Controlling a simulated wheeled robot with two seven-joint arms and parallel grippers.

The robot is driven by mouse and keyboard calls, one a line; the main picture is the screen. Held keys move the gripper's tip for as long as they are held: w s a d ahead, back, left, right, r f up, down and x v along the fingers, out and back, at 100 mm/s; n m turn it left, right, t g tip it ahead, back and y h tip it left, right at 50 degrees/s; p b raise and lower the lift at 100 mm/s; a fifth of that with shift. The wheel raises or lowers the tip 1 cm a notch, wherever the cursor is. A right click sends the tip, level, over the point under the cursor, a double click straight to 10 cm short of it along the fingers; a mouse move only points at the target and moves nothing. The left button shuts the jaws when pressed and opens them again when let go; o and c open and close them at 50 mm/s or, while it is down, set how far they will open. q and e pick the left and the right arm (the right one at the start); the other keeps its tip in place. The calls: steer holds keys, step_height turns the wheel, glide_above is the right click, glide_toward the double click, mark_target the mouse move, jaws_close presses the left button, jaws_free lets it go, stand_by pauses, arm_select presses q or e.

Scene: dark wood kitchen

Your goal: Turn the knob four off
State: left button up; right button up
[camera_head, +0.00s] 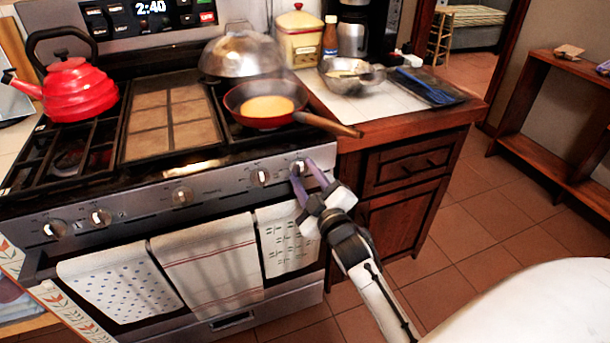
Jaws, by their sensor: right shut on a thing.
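The stove's front panel (140,209) carries several round knobs in a row. My right gripper (304,171) reaches up from the lower right and is shut on the rightmost knob (298,167), with one purple finger on each side of it. The neighbouring knob (260,176) to its left is clear of the gripper. A middle knob (182,197) and two left knobs, one here (101,217) and one nearer the left end (55,230), are also free. The knob markings are too small to read. My left gripper is not in view.
A pan (240,108) with food sits on the right burner, its handle jutting right above the gripper. A red kettle (75,92) stands at the left. Towels (208,262) hang on the oven handle below the knobs. Open floor (450,245) lies to the right.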

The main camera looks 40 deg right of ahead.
steer(key=shift+f, duration=0.1)
steer(key=o, duration=1)
steer(key=shift+o, duration=0.2)
